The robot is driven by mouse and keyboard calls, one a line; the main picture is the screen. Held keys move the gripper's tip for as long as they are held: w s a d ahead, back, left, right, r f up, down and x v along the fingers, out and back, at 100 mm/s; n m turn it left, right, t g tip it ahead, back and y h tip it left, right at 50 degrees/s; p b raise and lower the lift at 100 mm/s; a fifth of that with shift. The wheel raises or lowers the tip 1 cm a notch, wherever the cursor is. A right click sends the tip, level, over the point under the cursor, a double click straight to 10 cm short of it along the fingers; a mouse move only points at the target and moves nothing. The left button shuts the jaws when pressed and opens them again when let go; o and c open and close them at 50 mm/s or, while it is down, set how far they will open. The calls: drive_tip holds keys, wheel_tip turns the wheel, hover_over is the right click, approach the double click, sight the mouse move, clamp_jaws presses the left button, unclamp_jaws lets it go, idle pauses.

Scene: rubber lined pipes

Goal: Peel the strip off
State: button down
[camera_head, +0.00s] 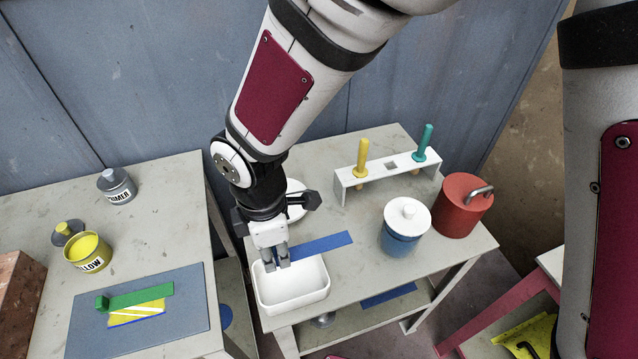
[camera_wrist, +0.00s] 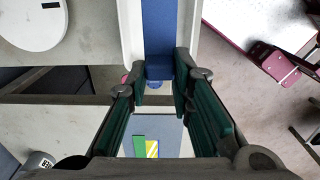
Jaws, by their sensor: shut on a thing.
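My gripper (camera_head: 275,264) is shut on the end tab of a flat blue strip (camera_head: 322,243) and holds it above a white tray (camera_head: 294,299). The strip sticks out to the right past the tray's far edge. In the wrist view my gripper (camera_wrist: 159,88) has one finger on each side of the tab, and the blue strip (camera_wrist: 160,35) runs up the picture. A green strip (camera_head: 142,297) with a raised tab at its left end lies on a yellow, white-striped piece (camera_head: 138,313) with a blue edge, on a blue-grey mat (camera_head: 85,335) on the left table.
A primer pot (camera_head: 117,187) and a yellow pot (camera_head: 88,252) stand on the left table. Behind the tray are a white rack (camera_head: 352,182) with yellow and teal handles, a blue jar (camera_head: 402,240) and a red canister (camera_head: 462,205). A gap separates the two tables.

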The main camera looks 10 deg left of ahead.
drive_tip(key=shift+f+b, duration=0.9)
drive_tip(key=shift+f, duration=0.9)
drive_tip(key=c, duration=1.3)
unclamp_jaws()
drive_tip(key=shift+c, duration=0.2)
drive_tip(key=shift+r, duration=0.15)
wheel_tip(320, 180, up, 12)
drive_tip(key=w+d+r+m+t, duration=0.1)
drive_tip(key=w+d+r+m, duration=0.1)
drive_tip(key=d+r+m, duration=0.45)
drive_tip(key=w+d+r+m+t, duration=0.1)
drive_tip(key=d+m, duration=0.3)
drive_tip(key=d, duration=0.6)
drive_tip(key=w+d+r+m+t, duration=0.1)
drive_tip(key=w+d+r+m, duration=0.15)
drive_tip(key=d+m, duration=0.4)
drive_tip(key=s+d+r+m+t, duration=0.1)
drive_tip(key=s+d+r+m, duration=0.1)
drive_tip(key=s+d+m, duration=0.4)
drive_tip(key=d+m, duration=0.1)
drive_tip(key=d, duration=0.4)
drive_tip(key=shift+s+r+t, duration=0.15)
drive_tip(key=shift+s+t, duration=0.1)
drive_tip(key=shift+t, duration=0.15)
